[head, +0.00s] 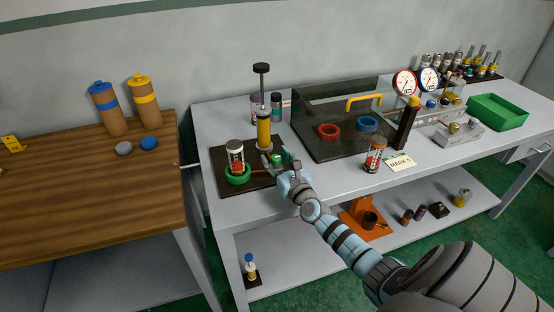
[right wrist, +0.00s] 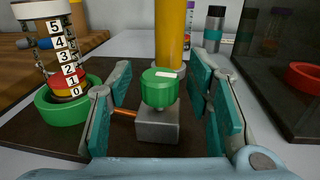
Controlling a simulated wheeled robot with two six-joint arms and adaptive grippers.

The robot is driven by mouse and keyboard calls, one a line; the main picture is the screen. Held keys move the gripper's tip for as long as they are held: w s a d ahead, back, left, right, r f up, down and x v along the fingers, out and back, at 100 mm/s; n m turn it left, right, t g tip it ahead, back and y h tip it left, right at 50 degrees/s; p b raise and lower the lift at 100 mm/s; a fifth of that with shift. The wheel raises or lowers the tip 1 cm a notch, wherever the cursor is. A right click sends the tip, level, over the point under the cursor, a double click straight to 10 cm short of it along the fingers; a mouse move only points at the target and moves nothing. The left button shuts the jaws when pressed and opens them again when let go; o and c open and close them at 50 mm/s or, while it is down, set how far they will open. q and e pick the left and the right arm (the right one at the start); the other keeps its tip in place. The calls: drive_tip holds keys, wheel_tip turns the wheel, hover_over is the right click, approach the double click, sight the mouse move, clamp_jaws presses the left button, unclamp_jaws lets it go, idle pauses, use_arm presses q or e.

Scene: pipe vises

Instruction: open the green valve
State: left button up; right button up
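The green valve is a round green knob (right wrist: 160,88) with a white mark on top, sitting on a grey block (right wrist: 158,126) with a copper pipe at its left. In the head view the green knob (head: 276,159) is partly covered by my right gripper (head: 279,168). In the right wrist view my right gripper (right wrist: 160,92) is open. Its teal-padded fingers stand on the left and right of the knob, with a visible gap on both sides. My left gripper is not in view.
A numbered cylinder (right wrist: 58,50) stands in a green ring (right wrist: 62,116) left of the valve. A yellow pump cylinder (right wrist: 171,35) rises behind it. A dark glass box (head: 318,110) with red and blue rings stands to the right. A wooden table (head: 90,190) is at left.

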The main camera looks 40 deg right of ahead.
drive_tip(key=v, duration=1.2)
